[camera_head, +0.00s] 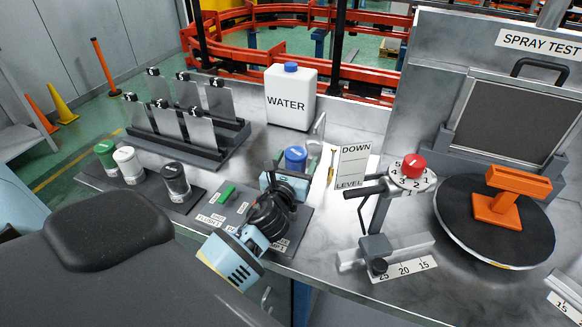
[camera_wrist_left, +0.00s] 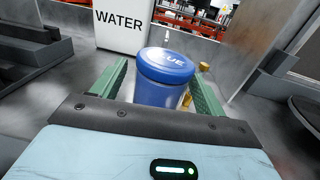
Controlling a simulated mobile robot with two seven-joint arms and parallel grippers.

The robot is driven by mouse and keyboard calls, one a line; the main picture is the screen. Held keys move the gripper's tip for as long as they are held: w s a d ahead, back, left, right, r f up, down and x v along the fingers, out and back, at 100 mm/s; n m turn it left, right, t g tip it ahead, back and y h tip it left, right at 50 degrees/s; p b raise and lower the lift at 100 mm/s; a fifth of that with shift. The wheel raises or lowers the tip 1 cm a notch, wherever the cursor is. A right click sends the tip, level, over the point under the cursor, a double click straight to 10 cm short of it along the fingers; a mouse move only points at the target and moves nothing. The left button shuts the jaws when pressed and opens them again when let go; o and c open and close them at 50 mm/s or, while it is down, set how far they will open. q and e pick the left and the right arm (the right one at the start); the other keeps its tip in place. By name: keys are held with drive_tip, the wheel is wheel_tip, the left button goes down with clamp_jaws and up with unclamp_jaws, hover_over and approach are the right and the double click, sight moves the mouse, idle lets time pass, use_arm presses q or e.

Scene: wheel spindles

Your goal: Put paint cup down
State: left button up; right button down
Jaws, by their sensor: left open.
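The paint cup is blue with a blue lid lettered "BLUE" in white; it appears upright in the head view (camera_head: 296,158) and in the left wrist view (camera_wrist_left: 163,82). My left gripper (camera_head: 287,176) is at the cup, on its near side. In the left wrist view its two green fingers (camera_wrist_left: 160,72) are spread, one on each side of the cup, with the cup between them. The gripper body hides the cup's lower part, so its contact with the bench cannot be seen clearly. My right gripper is not in view.
Green (camera_head: 105,154), white (camera_head: 128,165) and black (camera_head: 175,182) cups stand on a dark mat at left. A water jug (camera_head: 291,96) and a rack of panels (camera_head: 188,139) stand behind. A level sign (camera_head: 352,166), a red-knobbed fixture (camera_head: 413,166) and a round turntable (camera_head: 461,239) are right.

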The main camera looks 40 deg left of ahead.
use_arm(q)
drive_tip(key=shift+d, duration=0.1)
drive_tip(key=v, duration=1.1)
drive_tip(key=shift+s+r, duration=0.3)
drive_tip(key=shift+s, duration=0.15)
drive_tip(key=shift+r, duration=0.1)
drive_tip(key=shift+d, duration=0.1)
